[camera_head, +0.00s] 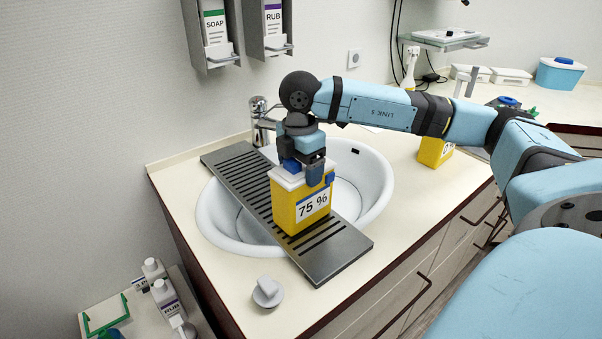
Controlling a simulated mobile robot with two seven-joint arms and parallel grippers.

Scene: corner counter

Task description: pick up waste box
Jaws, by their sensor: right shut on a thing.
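A yellow waste box (290,213) with a white lid and a "75 %" label is on or just above the grey slatted rack (340,258) that lies across the sink. I cannot tell whether its base touches the rack. My right gripper (304,174) comes down from above and is shut on the box at its lid. A second yellow box (432,153), its label partly hidden, stands on the counter behind my right arm. My left gripper is not in view.
The white round sink (374,190) has a chrome tap (262,122) behind it. Soap (214,35) and rub (273,28) dispensers hang on the wall above. A grey knob-like item (267,292) sits at the counter's front. A blue-white tub (558,77) stands at the far right.

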